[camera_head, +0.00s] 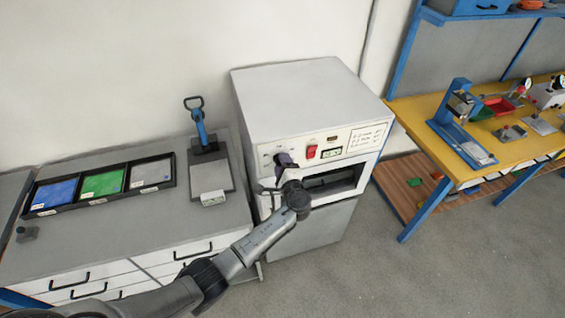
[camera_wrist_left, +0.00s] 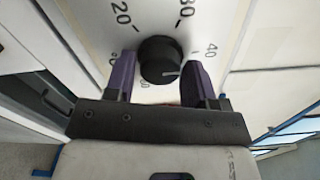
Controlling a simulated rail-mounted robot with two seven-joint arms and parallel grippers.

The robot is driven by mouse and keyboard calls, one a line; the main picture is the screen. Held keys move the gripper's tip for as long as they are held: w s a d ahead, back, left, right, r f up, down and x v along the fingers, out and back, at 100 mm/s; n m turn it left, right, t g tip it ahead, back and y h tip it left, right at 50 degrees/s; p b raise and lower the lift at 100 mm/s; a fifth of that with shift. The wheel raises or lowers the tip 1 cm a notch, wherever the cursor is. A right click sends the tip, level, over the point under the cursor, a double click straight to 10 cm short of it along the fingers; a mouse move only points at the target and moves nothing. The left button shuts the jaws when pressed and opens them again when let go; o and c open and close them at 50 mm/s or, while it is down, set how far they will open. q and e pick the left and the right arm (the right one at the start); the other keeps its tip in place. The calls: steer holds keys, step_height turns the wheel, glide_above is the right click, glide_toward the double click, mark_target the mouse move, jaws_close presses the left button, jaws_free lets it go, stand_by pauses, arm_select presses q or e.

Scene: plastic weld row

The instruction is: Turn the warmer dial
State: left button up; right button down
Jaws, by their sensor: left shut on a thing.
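The warmer (camera_head: 300,95) is a white box-shaped cabinet with a control panel across its upper front. Its dial (camera_wrist_left: 161,60) is a round black knob with a pale pointer line, set on a white face with printed numbers. My left gripper (camera_wrist_left: 160,75) has its two purple fingers on either side of the dial, shut on it. In the head view my left gripper (camera_head: 286,162) is at the left part of the panel and hides the dial. My right gripper is in neither view.
A red switch (camera_head: 311,152) sits right of the gripper on the panel, above an open dark slot (camera_head: 332,183). A grey counter (camera_head: 120,225) with a tray of coloured bins (camera_head: 174,164) and a blue-handled press (camera_head: 203,135) stands left. A yellow workbench (camera_head: 418,120) stands right.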

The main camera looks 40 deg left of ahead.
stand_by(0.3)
arm_select(q)
steer(key=o, duration=0.9)
steer(key=shift+o, duration=0.2)
steer(key=v, duration=1.3)
steer(key=shift+s+d, duration=0.25)
steer(key=shift+d, duration=0.1)
